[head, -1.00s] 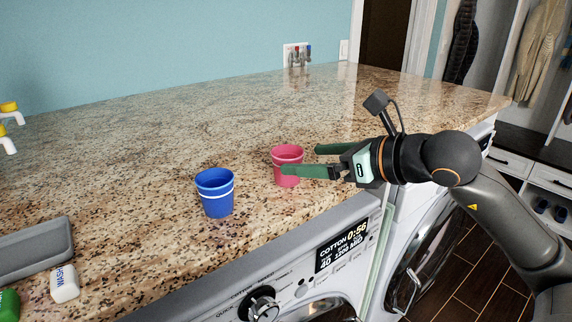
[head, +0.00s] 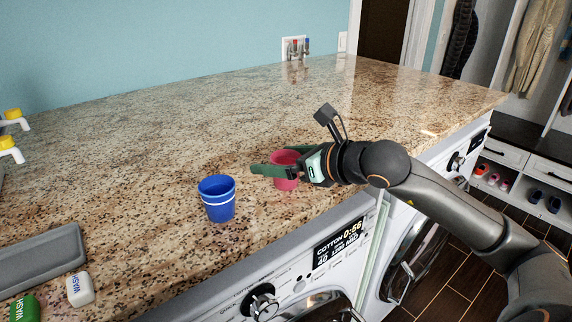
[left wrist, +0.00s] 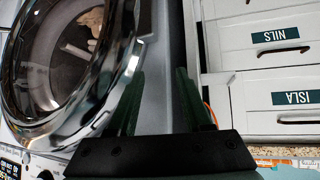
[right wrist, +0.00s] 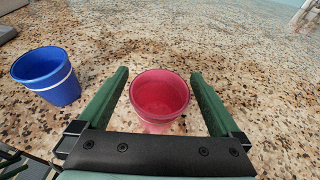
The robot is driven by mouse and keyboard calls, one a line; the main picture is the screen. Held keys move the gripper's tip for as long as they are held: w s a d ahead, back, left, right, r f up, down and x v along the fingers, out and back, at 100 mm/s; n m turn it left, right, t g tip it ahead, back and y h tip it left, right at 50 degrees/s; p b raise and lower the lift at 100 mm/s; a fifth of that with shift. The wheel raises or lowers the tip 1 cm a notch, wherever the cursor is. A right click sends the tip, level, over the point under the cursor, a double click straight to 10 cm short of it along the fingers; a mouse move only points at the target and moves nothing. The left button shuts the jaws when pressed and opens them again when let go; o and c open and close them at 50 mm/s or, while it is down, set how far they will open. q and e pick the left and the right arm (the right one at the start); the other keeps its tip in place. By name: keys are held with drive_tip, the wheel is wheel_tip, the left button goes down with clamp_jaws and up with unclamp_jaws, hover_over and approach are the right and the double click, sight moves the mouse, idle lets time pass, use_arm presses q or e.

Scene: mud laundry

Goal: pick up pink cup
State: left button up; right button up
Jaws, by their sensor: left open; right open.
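The pink cup (head: 285,183) stands upright on the granite counter, partly covered by my right gripper in the head view. My right gripper (head: 268,166) is open, with its green fingers reaching along both sides of the cup. In the right wrist view the pink cup (right wrist: 159,97) sits between the two open fingers (right wrist: 160,82), with a visible gap on each side. My left gripper shows only in the left wrist view (left wrist: 158,85); it is open and empty, in front of a washer door and labelled drawers.
A blue cup (head: 217,200) with a white stripe stands just left of the pink one. The counter's front edge runs above the washers. The counter behind the cups is clear.

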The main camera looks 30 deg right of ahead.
drive_tip(key=shift+w+a+f, duration=0.2)
drive_tip(key=shift+w+f, duration=0.1)
drive_tip(key=shift+w, duration=0.35)
drive_tip(key=c, duration=1.3)
drive_tip(key=shift+r, duration=0.1)
